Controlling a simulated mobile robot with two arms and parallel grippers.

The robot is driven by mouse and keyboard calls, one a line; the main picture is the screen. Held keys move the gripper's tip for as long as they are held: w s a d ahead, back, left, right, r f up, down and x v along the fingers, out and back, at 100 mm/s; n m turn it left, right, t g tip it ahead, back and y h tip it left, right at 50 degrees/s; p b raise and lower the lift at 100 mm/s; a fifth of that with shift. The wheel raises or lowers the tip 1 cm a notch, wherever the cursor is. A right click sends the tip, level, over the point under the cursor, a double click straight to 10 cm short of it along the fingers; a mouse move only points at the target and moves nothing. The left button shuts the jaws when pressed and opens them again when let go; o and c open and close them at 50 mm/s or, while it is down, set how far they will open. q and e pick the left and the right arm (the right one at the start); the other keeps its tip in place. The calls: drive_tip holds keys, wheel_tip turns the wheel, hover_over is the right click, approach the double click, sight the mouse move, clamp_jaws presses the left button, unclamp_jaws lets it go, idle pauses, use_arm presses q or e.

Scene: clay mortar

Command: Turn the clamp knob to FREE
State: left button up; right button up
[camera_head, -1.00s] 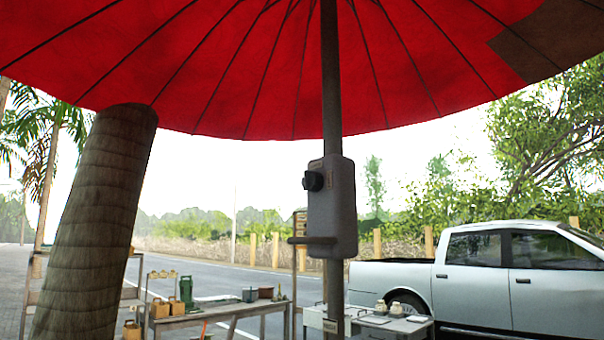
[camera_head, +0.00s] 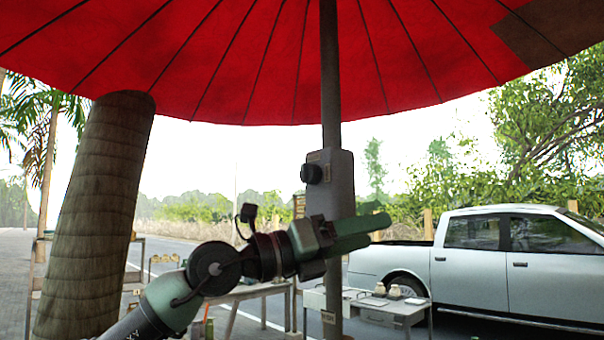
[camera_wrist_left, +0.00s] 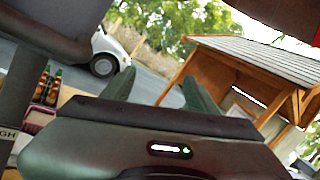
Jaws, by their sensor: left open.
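The clamp knob (camera_head: 311,173) is a small black knob on the left side of the grey clamp box (camera_head: 341,172), which is fixed to the umbrella pole (camera_head: 330,80). Any marking at the knob is too small to read. My left gripper (camera_head: 372,232) is in front of the lower part of the box, below and right of the knob, and hides part of the box and pole. Its two green fingers point right; they also show apart and empty in the left wrist view (camera_wrist_left: 160,90). The knob is not seen in that view. My right gripper is not in view.
A red umbrella canopy (camera_head: 250,60) spreads overhead. A thick trunk (camera_head: 95,210) stands at the left. Tables, one with small jars (camera_head: 394,291), stand behind the pole, and a pale pickup (camera_head: 490,260) is parked at the right. The left wrist view shows a wooden roofed stall (camera_wrist_left: 225,75).

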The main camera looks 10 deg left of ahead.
sight(306, 174)
use_arm(q)
drive_tip(key=a+r+n+t+y, duration=0.2)
drive_tip(key=a+r+t+y, duration=0.45)
drive_tip(key=a+r, duration=0.65)
drive_tip(key=shift+g+y, duration=0.65)
drive_tip(key=shift+y, duration=0.2)
drive_tip(key=w+p, duration=0.1)
drive_tip(key=w+f+p, duration=0.1)
drive_tip(key=w, duration=0.1)
drive_tip(key=w+d+p, duration=0.1)
drive_tip(key=w, duration=0.1)
drive_tip(key=shift+w+d+f+p, duration=0.1)
drive_tip(key=shift+w+f+p, duration=0.15)
drive_tip(key=shift+p, duration=0.05)
drive_tip(key=shift+w+d+f, duration=0.1)
drive_tip(key=shift+w+d, duration=0.15)
drive_tip(key=shift+w, duration=0.2)
clamp_jaws()
